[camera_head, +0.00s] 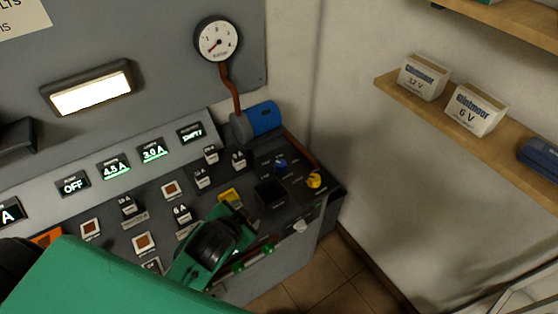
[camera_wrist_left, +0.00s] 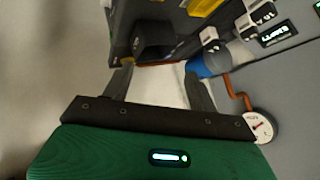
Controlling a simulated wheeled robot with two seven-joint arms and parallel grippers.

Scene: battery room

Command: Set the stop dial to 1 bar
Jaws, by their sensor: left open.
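The sloped control panel (camera_head: 150,205) fills the lower left of the head view. Near its right end are a small blue dial (camera_head: 281,165) with pale marks around it and a yellow knob (camera_head: 314,181). I cannot read which is the stop dial or its setting. A round white gauge (camera_head: 218,40) hangs above, its red needle pointing lower left; it also shows in the left wrist view (camera_wrist_left: 261,127). My left gripper (camera_wrist_left: 160,80) is open and empty, its two dark fingers apart beside the panel. My green left arm covers the panel's lower part. My right gripper is out of view.
A blue cylinder (camera_head: 264,118) with a red-brown pipe (camera_head: 232,85) stands behind the panel. A yellow part (camera_head: 230,196) and a dark recess (camera_head: 270,193) lie near my arm. A wall shelf (camera_head: 440,112) with battery boxes is at right. Open floor lies between.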

